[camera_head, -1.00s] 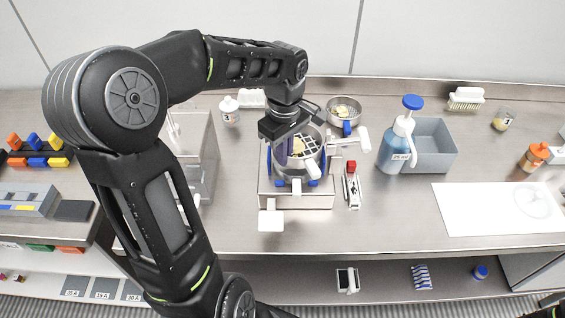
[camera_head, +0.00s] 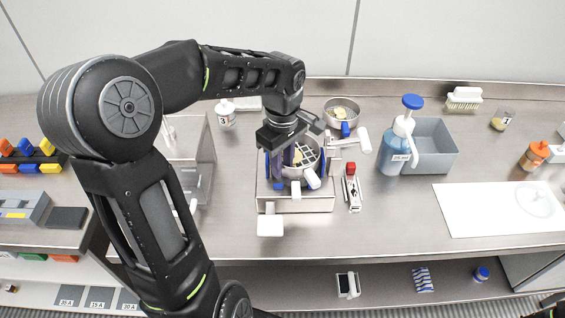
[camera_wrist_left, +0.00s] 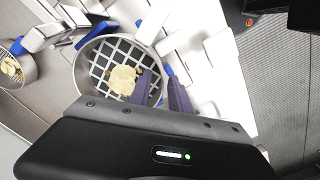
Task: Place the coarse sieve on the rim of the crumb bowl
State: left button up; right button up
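The coarse sieve (camera_head: 309,154) is a round metal ring with a pale grid; it also shows in the left wrist view (camera_wrist_left: 98,64). It is over the metal bowl on the low stand (camera_head: 318,205), which hides most of that bowl. A yellowish lump (camera_wrist_left: 122,80) shows at the grid; I cannot tell whether it lies on or under it. My left gripper (camera_head: 287,160) points down at the sieve's left side. Its purple fingers (camera_wrist_left: 163,90) straddle the sieve's rim and appear closed on it. Whether the sieve touches the bowl is unclear.
A small bowl with yellow contents (camera_head: 343,107) stands behind. A red-topped tool (camera_head: 352,188) lies right of the stand. A blue-capped bottle (camera_head: 394,150) and grey bin (camera_head: 436,146) stand further right, beyond them a white sheet (camera_head: 485,212). The front counter middle is clear.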

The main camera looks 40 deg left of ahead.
pick_arm(q)
notch_tip(320, 180, up, 12)
dwell(0.4)
